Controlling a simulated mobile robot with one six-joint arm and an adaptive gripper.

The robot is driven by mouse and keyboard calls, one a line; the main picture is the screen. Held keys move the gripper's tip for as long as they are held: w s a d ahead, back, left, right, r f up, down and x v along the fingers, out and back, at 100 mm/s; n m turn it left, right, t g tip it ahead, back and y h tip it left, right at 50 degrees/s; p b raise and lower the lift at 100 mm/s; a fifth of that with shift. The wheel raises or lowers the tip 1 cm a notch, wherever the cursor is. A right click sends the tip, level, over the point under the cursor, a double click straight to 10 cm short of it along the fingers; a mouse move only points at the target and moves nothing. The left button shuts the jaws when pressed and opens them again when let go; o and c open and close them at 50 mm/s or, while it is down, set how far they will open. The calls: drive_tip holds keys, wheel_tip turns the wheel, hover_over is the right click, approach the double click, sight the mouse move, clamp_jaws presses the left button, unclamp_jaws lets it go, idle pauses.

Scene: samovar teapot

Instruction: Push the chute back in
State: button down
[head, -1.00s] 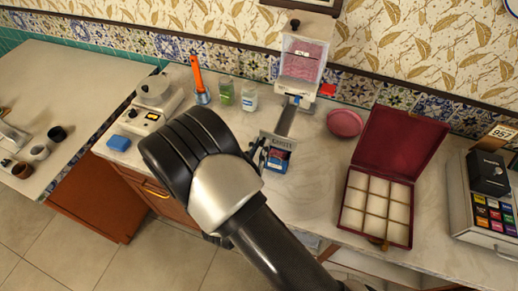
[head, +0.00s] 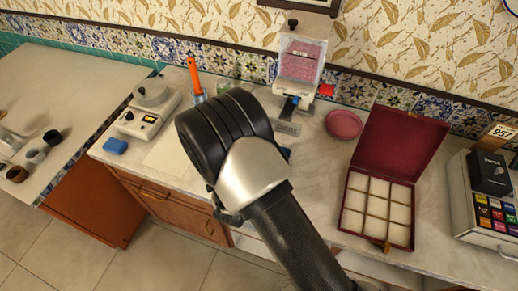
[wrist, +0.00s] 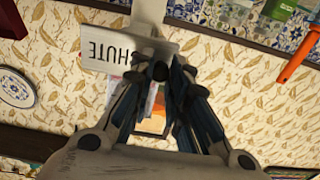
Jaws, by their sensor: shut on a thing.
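The dispenser (head: 301,61), a clear hopper with pink contents, stands against the tiled wall in the head view. Its chute (head: 289,106) sticks out toward me a short way, with a grey label plate (head: 287,128) at its front end. In the wrist view, which is upside down, the plate (wrist: 112,55) reads "HUTE", its first letter hidden. My gripper (wrist: 155,72) is shut at the plate's lower edge, on the chute's front end; the exact contact is hard to see.
A pink dish (head: 343,124) and an open dark-red compartment box (head: 412,139) lie to the right. A scale (head: 150,104), a blue sponge (head: 115,146) and an orange-handled tool (head: 194,75) are left.

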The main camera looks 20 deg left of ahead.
sight(289, 112)
drive_tip(key=w+b, duration=0.2)
drive_tip(key=w, duration=0.7)
drive_tip(key=shift+d, duration=0.35)
drive_tip(key=shift+r, duration=0.15)
drive_tip(key=c, duration=2)
unclamp_jaws()
drive_tip(key=shift+o, duration=1.4)
drive_tip(key=shift+w, duration=0.15)
drive_tip(key=shift+o, duration=1)
